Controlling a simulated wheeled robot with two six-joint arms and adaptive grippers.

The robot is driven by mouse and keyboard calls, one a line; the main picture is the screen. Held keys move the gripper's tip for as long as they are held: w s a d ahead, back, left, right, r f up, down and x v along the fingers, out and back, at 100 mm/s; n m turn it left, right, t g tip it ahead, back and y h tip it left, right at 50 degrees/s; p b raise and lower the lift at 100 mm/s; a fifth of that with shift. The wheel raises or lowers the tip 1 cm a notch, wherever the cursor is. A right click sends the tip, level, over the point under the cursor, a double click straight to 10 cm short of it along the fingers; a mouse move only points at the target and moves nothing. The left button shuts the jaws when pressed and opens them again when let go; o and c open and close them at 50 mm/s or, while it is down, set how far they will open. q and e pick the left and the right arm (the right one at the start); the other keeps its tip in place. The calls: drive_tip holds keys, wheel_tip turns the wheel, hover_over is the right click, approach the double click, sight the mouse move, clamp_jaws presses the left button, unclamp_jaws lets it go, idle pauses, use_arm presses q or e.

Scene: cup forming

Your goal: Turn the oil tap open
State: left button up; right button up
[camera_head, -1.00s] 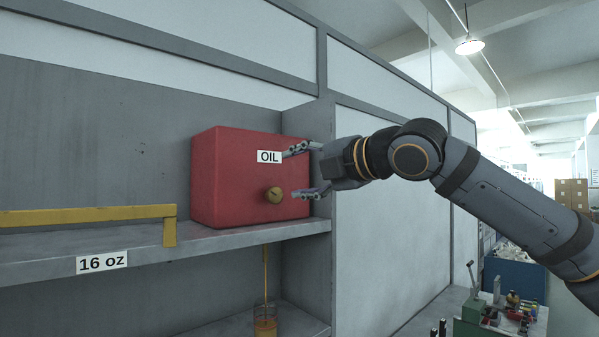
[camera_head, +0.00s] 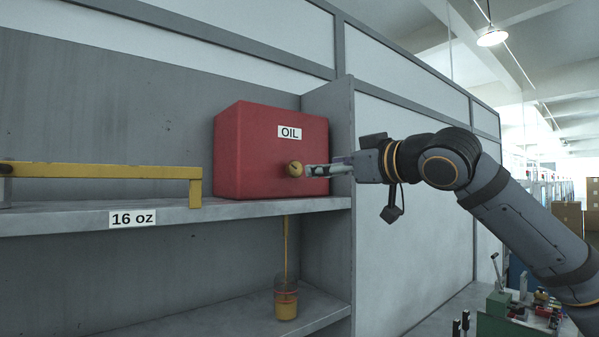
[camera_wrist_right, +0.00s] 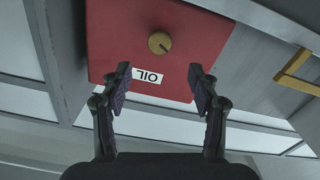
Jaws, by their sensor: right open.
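The red oil box (camera_head: 250,150) with its "OIL" label (camera_head: 290,132) sits on the upper shelf. The round brass tap knob (camera_head: 296,169) is on its front; it also shows in the right wrist view (camera_wrist_right: 160,42), with a dark diagonal mark. My right gripper (camera_head: 308,170) points at the knob from the right. In the wrist view the right gripper (camera_wrist_right: 161,80) is open and empty, its fingers either side of the upside-down label. The knob lies beyond the fingertips, between their lines; contact is not visible. My left gripper is not in view.
A thin yellow strand (camera_head: 286,235) runs down below the box into a clear cup (camera_head: 286,300) holding yellow liquid on the lower shelf. A yellow bar (camera_head: 110,171) stands on the upper shelf at left, above a "16 oz" label (camera_head: 133,218). A grey partition (camera_head: 340,170) stands right of the box.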

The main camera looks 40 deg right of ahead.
sight(297, 169)
drive_tip(key=w+p, duration=0.1)
drive_tip(key=w, duration=0.2)
drive_tip(key=w+p, duration=0.2)
drive_tip(key=w, duration=0.1)
drive_tip(key=w+d+p, duration=0.1)
drive_tip(key=w+p, duration=0.1)
drive_tip(key=w, duration=0.1)
drive_tip(key=shift+w+r, duration=0.15)
drive_tip(key=shift+w, duration=0.1)
drive_tip(key=shift+w+p, duration=0.25)
drive_tip(key=shift+p, duration=0.05)
drive_tip(key=shift+d, duration=0.1)
